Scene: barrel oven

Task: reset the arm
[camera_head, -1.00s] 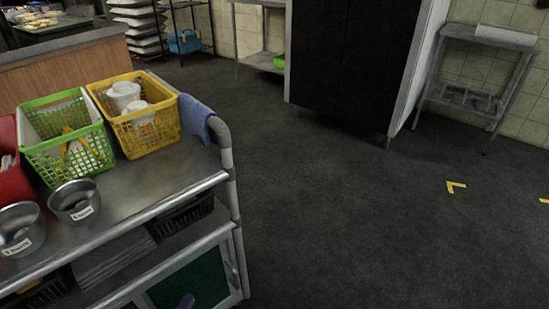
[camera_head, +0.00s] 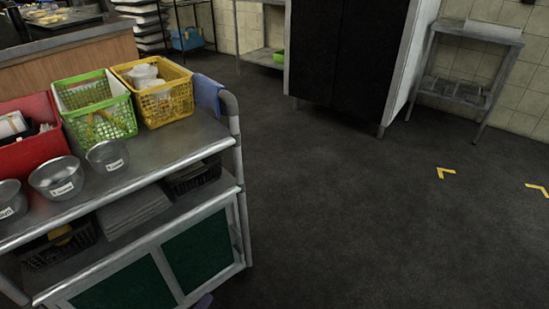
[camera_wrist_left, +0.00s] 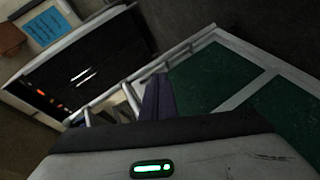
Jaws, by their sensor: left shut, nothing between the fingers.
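The rest of the left arm is out of the head view. My right gripper is in neither view.
The cart (camera_head: 165,165) holds a red basket (camera_head: 35,155), a green basket (camera_head: 105,120), a yellow basket (camera_head: 165,105) and several metal bowls (camera_head: 57,179). A dark cabinet (camera_head: 345,60) and a small metal table (camera_head: 465,92) stand behind. The floor (camera_head: 350,220) at right is clear.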

